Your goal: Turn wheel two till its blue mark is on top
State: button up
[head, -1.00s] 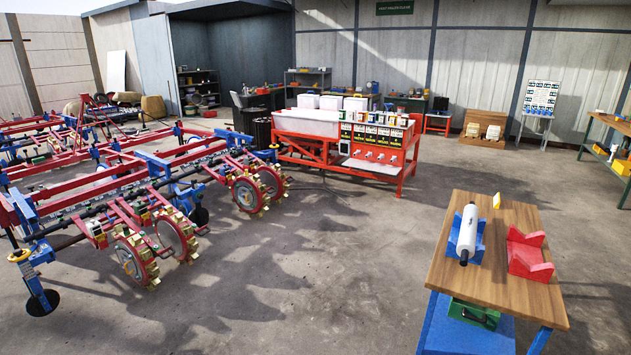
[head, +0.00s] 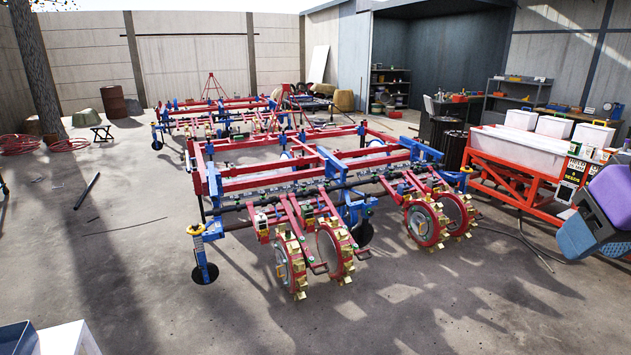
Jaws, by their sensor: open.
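The red and blue punch planter (head: 310,175) stands in the middle of the head view. Several red punch wheels with brass-coloured cups hang along its near side. A left pair is formed by the outermost wheel (head: 291,265) and its neighbour (head: 335,251). A right pair is formed by a third wheel (head: 425,222) and the rightmost wheel (head: 459,214). I cannot read any number on them, so I cannot tell which is wheel two. No blue mark can be made out on a rim. My gripper is not in view; only a purple and blue-grey part of my arm shows at the right edge.
A red-framed seed stand (head: 520,180) with white bins is at the right. A white box edge (head: 62,340) shows at bottom left. The concrete floor before the wheels is clear.

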aim_at(333, 246)
jog(key=i+j, duration=0.1)
jog(key=i, duration=0.35)
jog(key=i+j+z, duration=0.1)
jog(key=i, duration=0.4)
jog(key=i+j, duration=0.1)
jog(key=i, duration=0.35)
jog(key=i+u, duration=0.1)
jog(key=i, duration=0.4)
jog(key=i+l+u, duration=0.15)
jog(key=i, duration=0.35)
jog(key=i+l+u, duration=0.1)
jog(key=i, duration=0.4)
jog(key=i+l+u, duration=0.1)
jog(key=i, duration=0.35)
jog(key=i+l+u, duration=0.1)
jog(key=i+l, duration=0.2)
jog(key=i, duration=0.2)
